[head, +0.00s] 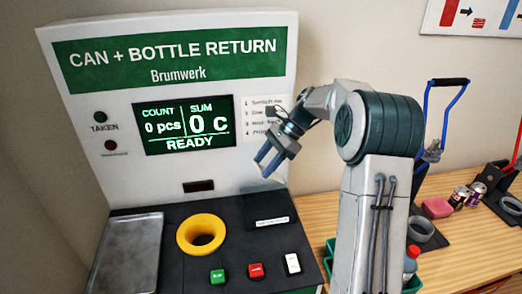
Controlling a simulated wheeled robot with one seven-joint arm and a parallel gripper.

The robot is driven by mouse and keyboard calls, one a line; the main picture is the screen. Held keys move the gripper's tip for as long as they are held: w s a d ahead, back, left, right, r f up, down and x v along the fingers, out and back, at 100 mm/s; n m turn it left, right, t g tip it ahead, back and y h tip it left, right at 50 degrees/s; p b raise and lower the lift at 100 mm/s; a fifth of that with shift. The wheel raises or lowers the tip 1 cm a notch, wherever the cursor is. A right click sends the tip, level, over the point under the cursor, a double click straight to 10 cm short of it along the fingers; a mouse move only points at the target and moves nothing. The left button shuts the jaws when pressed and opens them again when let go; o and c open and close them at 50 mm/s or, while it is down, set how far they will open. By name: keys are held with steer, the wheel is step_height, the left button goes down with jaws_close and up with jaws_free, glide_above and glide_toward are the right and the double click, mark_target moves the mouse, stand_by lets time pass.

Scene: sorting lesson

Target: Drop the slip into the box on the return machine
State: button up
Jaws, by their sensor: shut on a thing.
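The return machine (75,180) stands at the left, white with a green sign and a dark screen reading 0 pcs, 0 c and READY. My gripper (267,161) is in front of its panel, right of the screen, pointing down and left. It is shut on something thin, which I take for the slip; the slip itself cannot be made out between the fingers. A dark box (264,205) with a pale label on its front edge is on the machine's black deck, below my gripper and apart from it.
The deck also bears a yellow ring-shaped opening (188,236), a metal tray (127,255), and green (217,276), red (256,271) and white (292,263) buttons. At right, a wooden table (455,245) holds cans, a pink block (437,207) and a blue-handled device (428,120).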

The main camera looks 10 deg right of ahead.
steer(key=shift+w, duration=0.1)
steer(key=shift+f+b, duration=0.35)
steer(key=shift+f, duration=0.25)
steer(key=shift+f+b, duration=2.65)
steer(key=shift+f, duration=2.1)
steer(key=o, duration=0.8)
steer(key=b+v, duration=0.1)
steer(key=v, duration=1.3)
